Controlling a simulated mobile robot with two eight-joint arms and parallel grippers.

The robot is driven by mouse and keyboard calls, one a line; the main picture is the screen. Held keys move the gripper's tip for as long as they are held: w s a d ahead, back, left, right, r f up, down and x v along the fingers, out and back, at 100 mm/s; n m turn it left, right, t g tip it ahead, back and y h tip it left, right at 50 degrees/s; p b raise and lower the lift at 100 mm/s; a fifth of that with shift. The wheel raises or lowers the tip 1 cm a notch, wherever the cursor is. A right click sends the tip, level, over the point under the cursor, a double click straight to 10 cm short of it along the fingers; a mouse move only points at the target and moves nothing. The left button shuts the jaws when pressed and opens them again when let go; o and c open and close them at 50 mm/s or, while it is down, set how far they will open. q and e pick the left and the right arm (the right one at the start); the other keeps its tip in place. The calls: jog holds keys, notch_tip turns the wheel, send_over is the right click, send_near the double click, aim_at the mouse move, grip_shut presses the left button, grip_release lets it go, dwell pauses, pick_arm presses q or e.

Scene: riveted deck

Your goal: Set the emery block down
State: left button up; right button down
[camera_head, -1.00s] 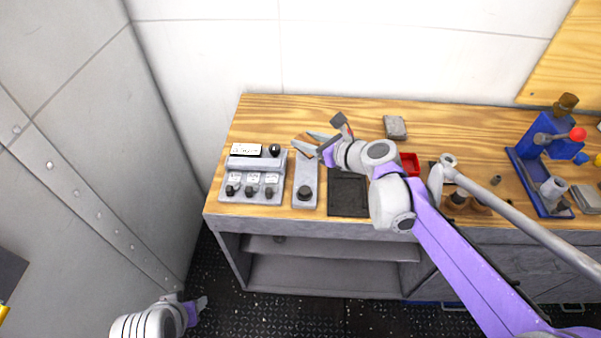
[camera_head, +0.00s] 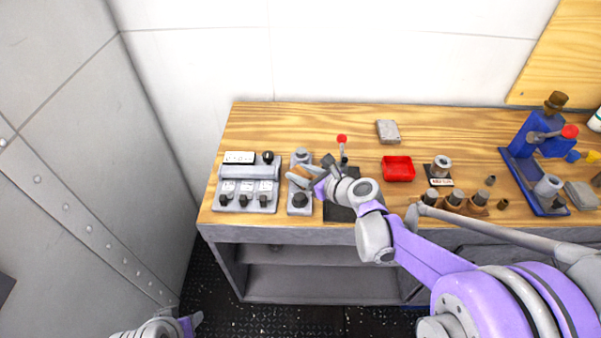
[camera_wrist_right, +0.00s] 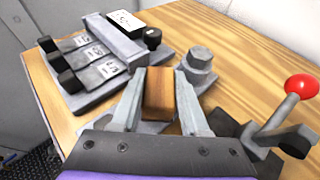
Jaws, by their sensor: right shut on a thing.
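The emery block, which I take to be the brown block (camera_wrist_right: 159,93), sits between the two fingers of my right gripper (camera_wrist_right: 160,104) in the right wrist view. In the head view my right gripper (camera_head: 304,180) is shut on the block (camera_head: 298,174), at the narrow grey plate with a post and a dark knob (camera_head: 300,206). I cannot tell whether the block touches the plate. My left gripper (camera_head: 190,322) shows only partly at the bottom left, away from the bench; its jaws are unclear.
A grey switch box (camera_head: 247,189) stands left of the block. A red-knobbed lever (camera_head: 342,140) rises from a dark plate (camera_head: 341,212) to the right. A red tray (camera_head: 397,168), a grey block (camera_head: 388,131) and a blue press (camera_head: 537,135) stand farther right.

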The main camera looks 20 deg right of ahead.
jog(key=shift+f, duration=0.1)
jog(key=shift+c, duration=2.1)
grip_release()
